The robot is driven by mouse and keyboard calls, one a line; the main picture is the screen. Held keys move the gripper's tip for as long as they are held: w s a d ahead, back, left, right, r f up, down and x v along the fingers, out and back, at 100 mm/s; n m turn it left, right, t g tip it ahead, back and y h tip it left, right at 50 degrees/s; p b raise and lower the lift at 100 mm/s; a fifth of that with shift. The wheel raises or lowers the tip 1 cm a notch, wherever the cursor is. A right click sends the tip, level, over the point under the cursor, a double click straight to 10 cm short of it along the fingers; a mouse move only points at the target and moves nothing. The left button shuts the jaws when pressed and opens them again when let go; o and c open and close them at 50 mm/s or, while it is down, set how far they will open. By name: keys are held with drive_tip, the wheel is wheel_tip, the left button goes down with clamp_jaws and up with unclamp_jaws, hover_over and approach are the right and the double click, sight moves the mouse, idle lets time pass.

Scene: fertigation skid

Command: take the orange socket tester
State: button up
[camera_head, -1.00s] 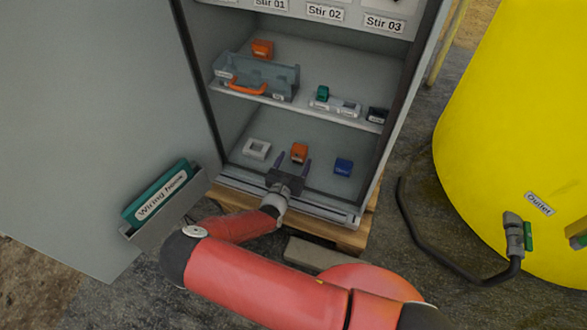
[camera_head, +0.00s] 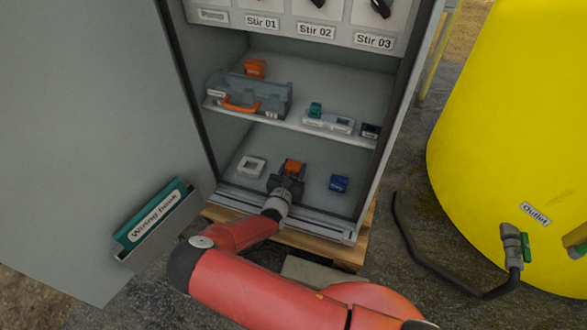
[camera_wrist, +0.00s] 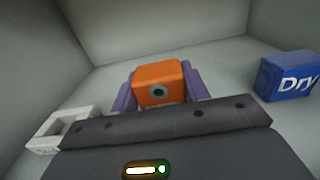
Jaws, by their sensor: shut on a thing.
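The orange socket tester (camera_head: 293,167) is a small orange block on the cabinet's bottom floor. In the wrist view the orange socket tester (camera_wrist: 158,84) shows a dark round spot on its near face. My gripper (camera_head: 290,177) reaches into the lower compartment. In the wrist view the purple fingers of my gripper (camera_wrist: 157,90) stand on both sides of the block, shut on it. Whether the block is clear of the floor cannot be told.
A white square frame (camera_head: 251,166) lies left of my gripper and a blue "Dry" block (camera_head: 339,183) lies right. The shelf (camera_head: 290,121) above carries a grey toolbox (camera_head: 262,94), another orange block (camera_head: 254,68) and a green item (camera_head: 315,109). The cabinet door (camera_head: 80,130) stands open at left.

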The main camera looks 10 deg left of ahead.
sight(294, 165)
drive_tip(key=shift+c, duration=1.1)
drive_tip(key=shift+r+p, duration=1.7)
drive_tip(key=shift+p, duration=0.15)
